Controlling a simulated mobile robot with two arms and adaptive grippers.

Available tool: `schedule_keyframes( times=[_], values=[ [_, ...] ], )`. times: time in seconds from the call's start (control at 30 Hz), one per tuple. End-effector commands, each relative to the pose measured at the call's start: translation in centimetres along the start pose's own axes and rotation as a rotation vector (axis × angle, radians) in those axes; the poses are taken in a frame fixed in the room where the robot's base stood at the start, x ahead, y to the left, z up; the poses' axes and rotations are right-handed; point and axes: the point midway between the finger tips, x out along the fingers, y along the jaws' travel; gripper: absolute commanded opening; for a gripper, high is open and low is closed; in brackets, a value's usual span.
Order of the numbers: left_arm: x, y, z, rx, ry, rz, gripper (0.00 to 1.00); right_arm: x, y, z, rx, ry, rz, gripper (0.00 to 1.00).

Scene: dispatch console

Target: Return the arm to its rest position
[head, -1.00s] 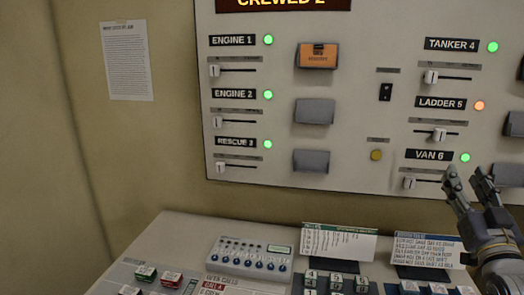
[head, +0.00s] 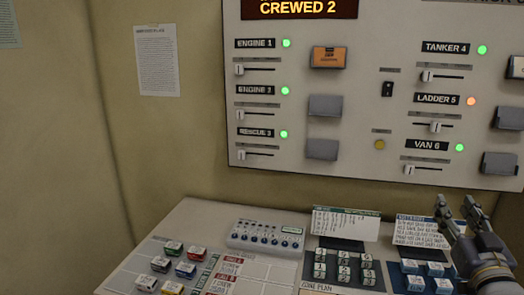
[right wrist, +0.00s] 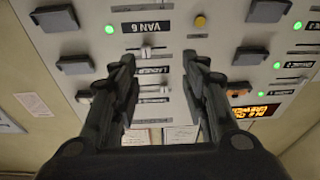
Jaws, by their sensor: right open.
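My right gripper (head: 455,218) is at the lower right of the head view, above the desk and below the VAN 6 row of the wall panel (head: 300,110). Its two fingers are apart with nothing between them. In the right wrist view the same gripper (right wrist: 160,75) shows two spread dark fingers, with the panel beyond them. The fingers look clear of the panel, though the exact gap is hard to tell. My left gripper is in neither view.
The panel carries sliders, lamps and an orange holder (head: 328,58). The LADDER 5 lamp (head: 471,101) is orange; the other lamps in the head view are green. On the desk are a white knob box (head: 265,236), tilted cards (head: 345,223), and several coloured blocks (head: 185,269).

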Motion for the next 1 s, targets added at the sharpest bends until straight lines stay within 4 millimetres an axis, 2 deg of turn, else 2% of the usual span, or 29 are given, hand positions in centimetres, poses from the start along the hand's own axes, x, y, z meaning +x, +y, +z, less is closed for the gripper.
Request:
schedule_keyframes(
  times=[0.23,0.37,0.47,0.5,0.63,0.7,0.8,1.0],
  values=[
    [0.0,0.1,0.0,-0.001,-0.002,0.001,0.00,-3.1,-3.8,7.5,-0.031,-0.223,-0.054,0.42],
    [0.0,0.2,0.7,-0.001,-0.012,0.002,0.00,-6.7,-6.6,12.9,-0.056,-0.397,-0.096,0.42],
    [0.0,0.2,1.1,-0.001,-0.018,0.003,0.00,-11.3,-9.1,17.9,-0.083,-0.580,-0.139,0.42],
    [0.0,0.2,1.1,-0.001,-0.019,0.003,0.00,-13.6,-10.1,19.8,-0.094,-0.658,-0.158,0.42],
    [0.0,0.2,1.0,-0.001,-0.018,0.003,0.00,-21.3,-12.7,24.6,-0.129,-0.897,-0.216,0.42],
    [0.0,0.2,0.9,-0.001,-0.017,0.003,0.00,-25.2,-13.7,26.2,-0.144,-1.007,-0.243,0.42],
    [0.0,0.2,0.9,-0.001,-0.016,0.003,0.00,-30.1,-14.7,27.7,-0.162,-1.140,-0.276,0.42],
    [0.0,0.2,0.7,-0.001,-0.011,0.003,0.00,-38.4,-16.1,28.8,-0.187,-1.357,-0.331,0.42]
  ],
)
